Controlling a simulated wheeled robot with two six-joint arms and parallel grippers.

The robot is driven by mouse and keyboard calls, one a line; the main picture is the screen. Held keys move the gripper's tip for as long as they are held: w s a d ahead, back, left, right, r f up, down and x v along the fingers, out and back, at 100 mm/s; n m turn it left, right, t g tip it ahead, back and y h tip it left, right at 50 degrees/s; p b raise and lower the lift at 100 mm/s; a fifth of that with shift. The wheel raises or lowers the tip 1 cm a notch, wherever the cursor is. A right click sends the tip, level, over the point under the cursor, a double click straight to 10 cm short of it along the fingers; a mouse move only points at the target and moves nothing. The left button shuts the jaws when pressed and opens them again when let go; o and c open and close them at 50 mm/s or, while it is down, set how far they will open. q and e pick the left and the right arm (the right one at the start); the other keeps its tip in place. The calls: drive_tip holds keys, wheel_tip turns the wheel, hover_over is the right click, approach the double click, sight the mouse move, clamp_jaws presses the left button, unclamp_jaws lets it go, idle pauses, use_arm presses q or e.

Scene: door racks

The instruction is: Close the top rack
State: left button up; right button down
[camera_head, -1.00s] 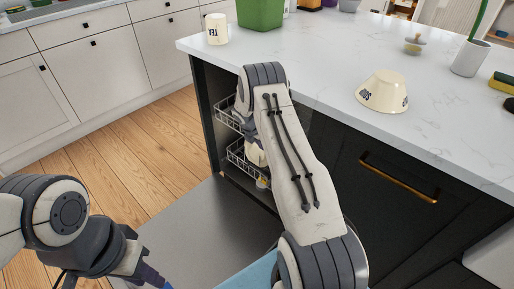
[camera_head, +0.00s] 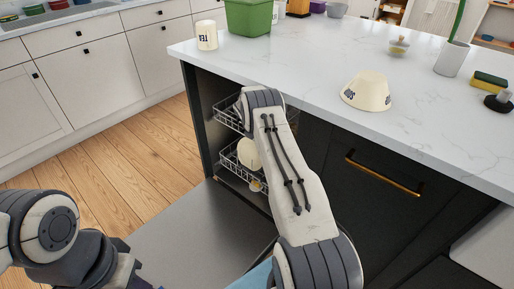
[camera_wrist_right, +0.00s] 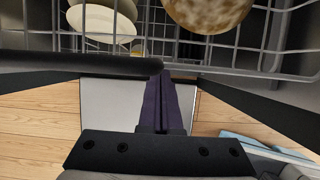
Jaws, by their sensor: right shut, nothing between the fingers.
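The top rack (camera_head: 226,114) is a wire basket in the open dishwasher under the counter, partly hidden by my right arm. In the head view, my right gripper is hidden behind that arm. In the right wrist view, my right gripper (camera_wrist_right: 163,78) is shut and empty, its dark purple fingers pointing at a dark bar (camera_wrist_right: 70,62) along a wire rack (camera_wrist_right: 245,45); I cannot tell whether they touch. A brown speckled bowl (camera_wrist_right: 208,10) and white plates (camera_wrist_right: 103,24) show beyond the bar. My left gripper (camera_head: 143,284) is mostly cut off at the bottom edge.
The lower rack (camera_head: 232,160) holds a pale round dish (camera_head: 249,153). The dishwasher door (camera_head: 185,235) lies open and flat below. The white counter (camera_head: 310,60) carries a mug (camera_head: 207,35), a green container (camera_head: 249,17) and a cream bowl (camera_head: 367,91). Wooden floor is free at left.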

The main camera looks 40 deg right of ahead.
drive_tip(key=shift+d+r, duration=0.2)
drive_tip(key=shift+d, duration=0.35)
drive_tip(key=shift+w+a, duration=0.1)
drive_tip(key=shift+a, duration=0.1)
